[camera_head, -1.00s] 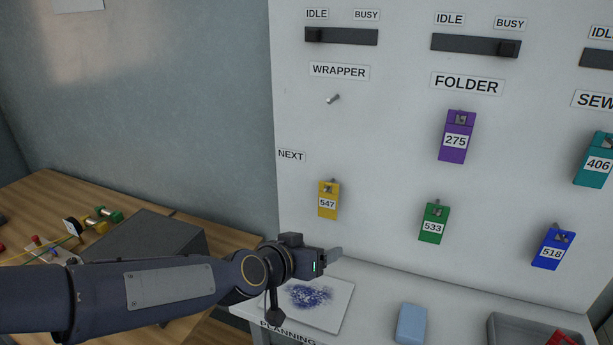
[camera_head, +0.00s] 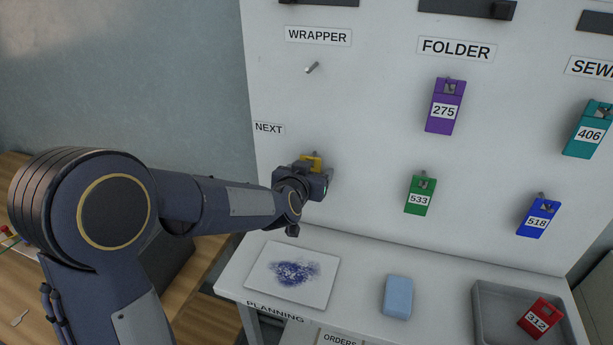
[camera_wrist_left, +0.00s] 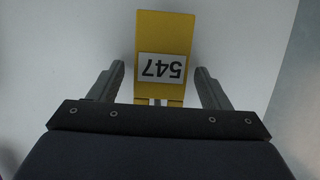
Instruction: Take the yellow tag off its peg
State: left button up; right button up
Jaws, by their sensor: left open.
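The yellow tag (camera_head: 312,161), numbered 547, hangs on its peg on the white board below the NEXT label. In the head view my left gripper (camera_head: 315,178) is in front of it and hides most of it; only its top shows. In the left wrist view the tag (camera_wrist_left: 164,60) appears upside down between the two fingers of my left gripper (camera_wrist_left: 163,90). The fingers are open, one on each side of the tag, with a gap visible on both sides. The right gripper is in neither view.
An empty peg (camera_head: 312,67) is under the WRAPPER label. Purple (camera_head: 445,106), green (camera_head: 420,194), blue (camera_head: 539,216) and teal (camera_head: 588,129) tags hang to the right. Below, a shelf holds a stained white sheet (camera_head: 262,290), a light blue block (camera_head: 397,297) and a grey tray (camera_head: 484,317) with a red tag (camera_head: 540,318).

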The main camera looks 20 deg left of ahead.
pick_arm(q)
jog(key=c, duration=1.1)
jog(key=shift+o, duration=0.2)
jog(key=shift+r, duration=0.1)
jog(key=shift+r+p, duration=0.35)
jog(key=shift+p, duration=0.15)
jog(key=s+p, duration=0.1)
jog(key=s, duration=0.8)
jog(key=shift+a+p, duration=0.15)
jog(key=shift+p, duration=0.2)
dwell(0.9)
dwell(0.5)
